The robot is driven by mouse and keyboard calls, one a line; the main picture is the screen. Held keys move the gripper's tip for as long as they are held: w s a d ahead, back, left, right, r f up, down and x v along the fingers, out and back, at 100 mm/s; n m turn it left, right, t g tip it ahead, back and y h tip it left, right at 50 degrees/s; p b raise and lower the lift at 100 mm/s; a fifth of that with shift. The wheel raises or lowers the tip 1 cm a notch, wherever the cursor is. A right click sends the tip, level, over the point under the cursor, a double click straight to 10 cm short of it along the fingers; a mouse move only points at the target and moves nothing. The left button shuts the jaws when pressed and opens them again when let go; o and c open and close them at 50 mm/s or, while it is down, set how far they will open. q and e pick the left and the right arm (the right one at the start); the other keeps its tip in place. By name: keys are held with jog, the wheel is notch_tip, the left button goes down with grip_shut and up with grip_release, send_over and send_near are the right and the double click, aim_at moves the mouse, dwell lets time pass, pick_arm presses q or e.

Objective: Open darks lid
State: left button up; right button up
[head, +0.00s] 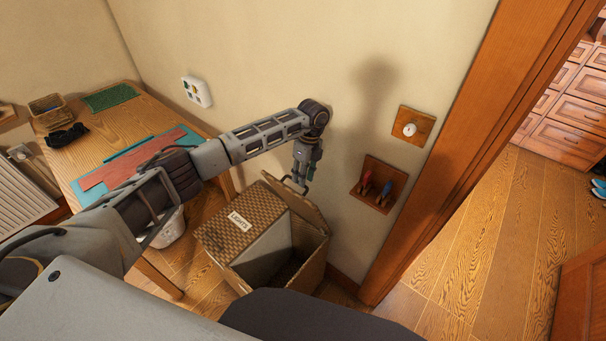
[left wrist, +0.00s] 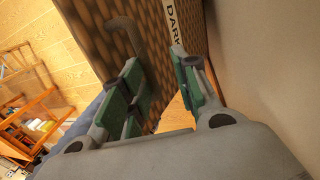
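A brown woven hamper (head: 226,237) stands on the floor against the wall. Its left lid, with a white label that seems to read "Lights", is down. The darks lid (head: 298,208) is raised steeply toward the wall, and the right compartment below it is open and looks empty. My left gripper (head: 302,182) is at the top of the raised lid, by its grey handle. In the left wrist view, the gripper (left wrist: 160,95) has its green-padded fingers apart, close to the woven lid (left wrist: 150,50) with its "DARK" label and curved handle (left wrist: 124,32). Contact is unclear. My right gripper is out of view.
A wooden table (head: 65,168) with mats and a basket stands left. A white bin (head: 168,232) is beside the hamper. The wall carries a hook board (head: 378,184) and a knob plate (head: 412,127). A door frame (head: 470,140) and open floor (head: 480,235) lie right.

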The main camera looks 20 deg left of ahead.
pick_arm(q)
jog(key=shift+o, duration=1.3)
jog(key=shift+s+d+f, duration=0.1)
jog(key=shift+s+f, duration=0.05)
jog(key=shift+f, duration=0.8)
jog(key=shift+r, duration=0.2)
jog(key=shift+c, duration=0.3)
jog(key=shift+r, duration=0.2)
jog(key=shift+w+d+r, duration=0.1)
jog(key=shift+w+r, duration=0.3)
jog(key=shift+r, duration=1.6)
jog(key=shift+w+d+r, duration=0.15)
jog(key=shift+w+r, duration=0.3)
jog(key=shift+r, duration=1.6)
jog(key=shift+w+d+r, duration=0.1)
jog(key=shift+w+r, duration=0.3)
jog(key=shift+r, duration=1.6)
jog(key=shift+f, duration=0.1)
